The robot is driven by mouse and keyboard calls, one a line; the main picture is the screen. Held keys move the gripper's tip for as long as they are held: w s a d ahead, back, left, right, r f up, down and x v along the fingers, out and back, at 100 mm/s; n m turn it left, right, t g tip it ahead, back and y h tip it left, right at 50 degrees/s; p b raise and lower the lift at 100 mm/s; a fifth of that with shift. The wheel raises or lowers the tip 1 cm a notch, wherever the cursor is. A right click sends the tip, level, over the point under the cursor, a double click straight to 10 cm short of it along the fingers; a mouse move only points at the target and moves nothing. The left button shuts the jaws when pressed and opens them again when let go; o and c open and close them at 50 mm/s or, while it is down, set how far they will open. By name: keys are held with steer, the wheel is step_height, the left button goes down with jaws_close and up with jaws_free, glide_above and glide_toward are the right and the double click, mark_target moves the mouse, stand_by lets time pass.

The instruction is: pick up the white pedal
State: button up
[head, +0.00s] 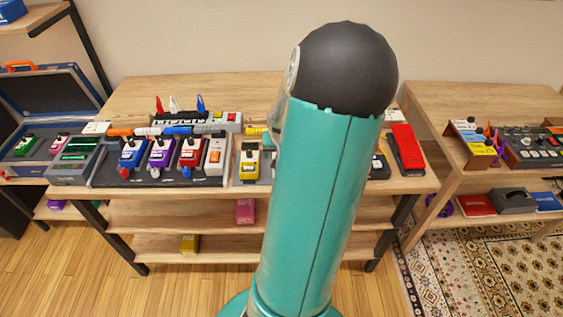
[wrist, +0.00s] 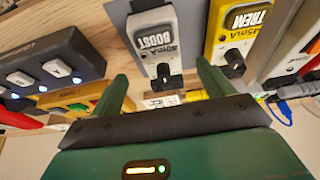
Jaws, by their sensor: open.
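A white pedal (wrist: 153,38) with a black "BOOST" label and a black knob shows at the top centre of the wrist view, where the labels appear upside down. My gripper (wrist: 162,72) is open, one green finger on each side of the pedal's knob end. The fingers look empty, and I cannot tell how far they are from the pedal. In the head view, my arm hides the gripper and most or all of this pedal.
A yellow "TREM" pedal (wrist: 238,35) is close right of the white pedal in the wrist view; a dark looper (wrist: 50,62) is at left. In the head view, a pedalboard (head: 155,178) fills the table left of my arm, and a red pedal (head: 407,148) stands right.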

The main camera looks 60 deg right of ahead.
steer(key=shift+d+x, duration=0.2)
steer(key=shift+x, duration=3.1)
steer(key=shift+w+r, duration=0.1)
steer(key=shift+w, duration=0.1)
steer(key=c, duration=1.3)
steer(key=shift+c, duration=0.3)
steer(key=shift+d+r, duration=0.1)
steer(key=shift+r, duration=0.05)
